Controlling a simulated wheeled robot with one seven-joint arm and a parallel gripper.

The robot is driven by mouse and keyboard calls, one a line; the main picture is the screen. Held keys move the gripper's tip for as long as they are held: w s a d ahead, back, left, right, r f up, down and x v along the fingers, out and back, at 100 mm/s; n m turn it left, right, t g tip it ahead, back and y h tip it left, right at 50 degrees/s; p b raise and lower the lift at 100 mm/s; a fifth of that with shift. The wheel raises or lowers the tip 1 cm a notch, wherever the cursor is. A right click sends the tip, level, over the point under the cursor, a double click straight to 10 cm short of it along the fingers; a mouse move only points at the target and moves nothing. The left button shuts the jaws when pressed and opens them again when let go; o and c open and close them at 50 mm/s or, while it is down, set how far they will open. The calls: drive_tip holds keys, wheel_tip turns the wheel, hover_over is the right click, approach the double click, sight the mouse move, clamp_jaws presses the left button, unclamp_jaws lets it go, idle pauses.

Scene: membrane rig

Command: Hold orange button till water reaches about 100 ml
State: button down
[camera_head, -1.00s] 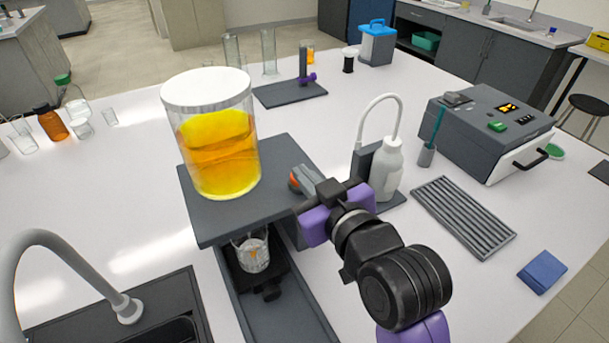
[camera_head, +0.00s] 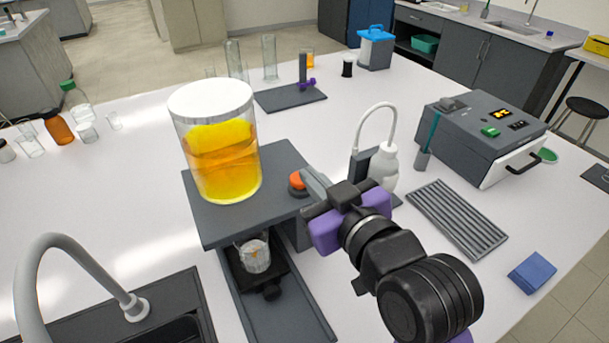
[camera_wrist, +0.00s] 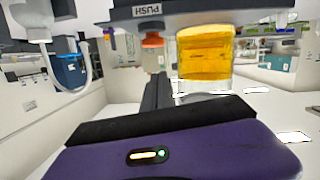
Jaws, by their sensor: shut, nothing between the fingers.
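The orange button (camera_head: 297,180) sits at the right side of the dark raised platform (camera_head: 277,160). It also shows in the wrist view (camera_wrist: 152,40), beside a PUSH label. My gripper (camera_head: 314,184) is shut and empty, just right of the button. In the wrist view a gap shows between my finger tip (camera_wrist: 158,80) and the button, so they look apart. A white-lidded clear tank (camera_head: 220,135) of yellow-orange liquid stands on the platform. A small glass beaker (camera_head: 255,256) stands below; its level and marks are too small to read.
A white wash bottle (camera_head: 385,165) stands close behind my gripper. A grey box machine (camera_head: 485,130) and a ribbed grey tray (camera_head: 458,215) are at the right. A sink with a curved tap (camera_head: 75,245) is at the front left. White bench at the left is mostly clear.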

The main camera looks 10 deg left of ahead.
drive_tip(key=v, duration=0.6)
drive_tip(key=shift+r+b, duration=0.2)
drive_tip(key=shift+b, duration=0.15)
drive_tip(key=shift+a, duration=0.1)
idle(1.3)
drive_tip(key=d+r+m+t, duration=0.3)
drive_tip(key=d+r+t, duration=0.1)
drive_tip(key=r, duration=0.1)
drive_tip(key=s+d+f+m+t+h, duration=0.2)
drive_tip(key=s+d+f+m+h, duration=0.2)
drive_tip(key=s+d+f, duration=0.3)
drive_tip(key=s+d+f+g+h, duration=0.2)
drive_tip(key=s+d+f, duration=0.2)
drive_tip(key=s+f, duration=0.4)
drive_tip(key=s+d+f+m+g+h, duration=0.1)
drive_tip(key=s+d+f, duration=0.4)
drive_tip(key=s, duration=1.1)
wheel_tip(320, 180, down, 4)
drive_tip(key=shift+s+r+g+h, duration=0.2)
drive_tip(key=shift+g+h, duration=0.4)
drive_tip(key=shift+g, duration=0.1)
